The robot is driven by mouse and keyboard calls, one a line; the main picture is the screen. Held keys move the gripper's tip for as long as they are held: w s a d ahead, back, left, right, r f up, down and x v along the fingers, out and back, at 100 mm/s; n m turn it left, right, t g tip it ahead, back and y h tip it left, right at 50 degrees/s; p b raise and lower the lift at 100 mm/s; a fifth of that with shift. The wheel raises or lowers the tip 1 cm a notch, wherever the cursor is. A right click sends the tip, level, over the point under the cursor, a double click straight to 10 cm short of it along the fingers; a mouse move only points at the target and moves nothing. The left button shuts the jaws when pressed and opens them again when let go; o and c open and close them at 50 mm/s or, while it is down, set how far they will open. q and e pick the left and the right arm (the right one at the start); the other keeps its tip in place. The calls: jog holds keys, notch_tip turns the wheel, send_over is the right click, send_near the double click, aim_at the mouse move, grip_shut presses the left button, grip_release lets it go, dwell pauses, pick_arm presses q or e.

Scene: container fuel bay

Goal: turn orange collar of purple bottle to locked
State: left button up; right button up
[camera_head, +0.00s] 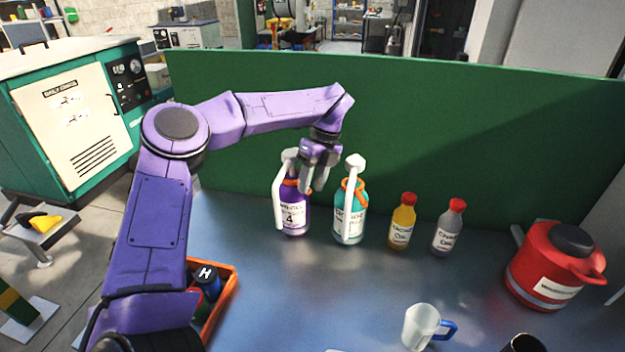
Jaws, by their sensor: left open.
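The purple bottle (294,215) stands upright on the table near the green back panel, with a white pump top and a white label. Its orange collar (290,181) shows only in part, below the pump head. A teal bottle (349,222) with an orange collar and white pump stands just to its right. My left gripper (312,187) is open and points down between the two bottles' tops, close to the right of the purple bottle's collar. I cannot tell whether it touches either bottle. The collar's lock marking is too small to read. My right gripper is out of view.
Yellow (401,232) and grey (447,232) bottles with red caps stand to the right. A red canister (548,268) is at far right, a white mug (421,325) at the front. An orange crate (222,300) holds items beside my left arm. The table's middle is clear.

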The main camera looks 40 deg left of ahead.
pick_arm(q)
jog(key=shift+s+d+r, duration=0.1)
jog(key=shift+s+r, duration=0.05)
jog(key=shift+s, duration=0.25)
jog(key=shift+c, duration=0.3)
jog(key=shift+s, duration=0.1)
jog(key=c, duration=0.5)
jog(key=shift+w, duration=0.2)
grip_shut()
jog(key=s+m, duration=0.1)
jog(key=m, duration=0.1)
jog(key=s+m+y, duration=0.1)
jog(key=m, duration=0.1)
jog(key=shift+s+a+t, duration=0.3)
jog(key=shift+s+a, duration=0.1)
jog(key=o, duration=0.6)
grip_release()
jog(key=shift+a, duration=0.1)
jog(key=shift+c, duration=0.2)
